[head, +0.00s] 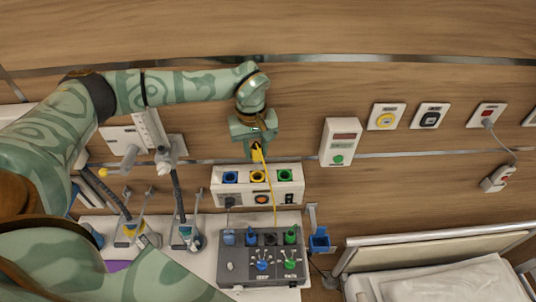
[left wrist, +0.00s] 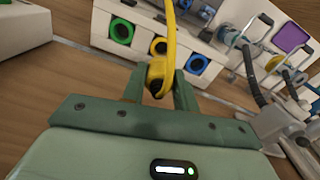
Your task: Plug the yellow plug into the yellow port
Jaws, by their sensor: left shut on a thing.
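My left gripper (head: 256,146) is shut on the yellow plug (head: 258,154), just above the white port box (head: 216,199) in the head view. The plug also shows between the fingers in the left wrist view (left wrist: 157,72), with its yellow cord rising from it. The box has a blue port (head: 230,177), the yellow port (head: 257,177) and a green port (head: 285,176) in a row. In the left wrist view the yellow port (left wrist: 157,47) is partly behind the cord. The plug looks apart from the port. My right gripper is not in view.
A grey control box (head: 232,270) with coloured plugs stands below the port box. A white wall unit (head: 340,135) and wall plates, one with a yellow ring (head: 386,117), are to the right. A bed (head: 440,280) is at lower right.

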